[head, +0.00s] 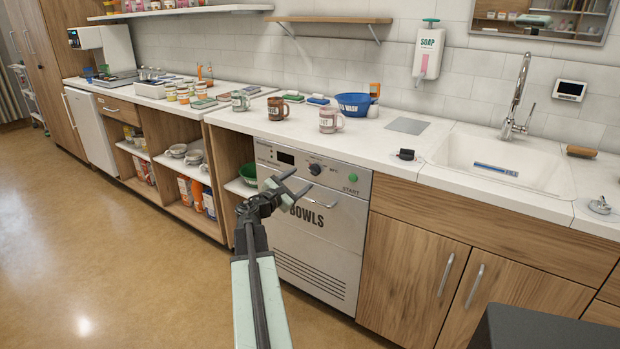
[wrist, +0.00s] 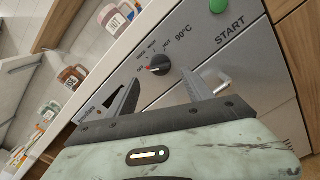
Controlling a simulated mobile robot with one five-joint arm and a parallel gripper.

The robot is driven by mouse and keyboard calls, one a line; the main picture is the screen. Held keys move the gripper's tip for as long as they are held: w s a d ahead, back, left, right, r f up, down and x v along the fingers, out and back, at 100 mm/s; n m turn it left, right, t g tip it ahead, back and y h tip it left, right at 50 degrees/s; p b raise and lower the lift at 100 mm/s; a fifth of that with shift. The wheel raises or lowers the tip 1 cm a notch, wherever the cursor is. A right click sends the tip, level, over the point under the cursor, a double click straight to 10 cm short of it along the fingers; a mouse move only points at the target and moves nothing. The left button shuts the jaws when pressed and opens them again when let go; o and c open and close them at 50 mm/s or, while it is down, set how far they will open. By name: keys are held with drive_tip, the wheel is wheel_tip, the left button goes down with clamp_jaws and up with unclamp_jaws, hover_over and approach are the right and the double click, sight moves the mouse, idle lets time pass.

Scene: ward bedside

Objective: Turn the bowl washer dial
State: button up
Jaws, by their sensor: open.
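The bowl washer (head: 310,225) is a grey front-panel machine under the counter, marked "BOWLS". Its dial (head: 315,169) is a small dark round knob on the upper panel, left of the green START button (head: 353,177). In the wrist view the dial (wrist: 157,66) has a red mark, with printed settings around it and "90°C" beside it. My gripper (head: 291,187) is open and empty in front of the panel. In the wrist view my gripper's fingers (wrist: 160,90) point at the panel, with the dial between and beyond their tips. I see no contact with the dial.
A handle (head: 318,200) crosses the washer door below the dial. The white counter (head: 385,147) above holds mugs (head: 331,120), a blue bowl (head: 353,104) and a small black item (head: 406,154). A sink (head: 500,165) is at right. The floor at left is clear.

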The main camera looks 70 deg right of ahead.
sight(311, 172)
drive_tip(key=x, duration=0.6)
drive_tip(key=shift+d, duration=0.3)
clamp_jaws()
drive_tip(key=shift+a+f, duration=0.1)
drive_tip(key=shift+a, duration=0.05)
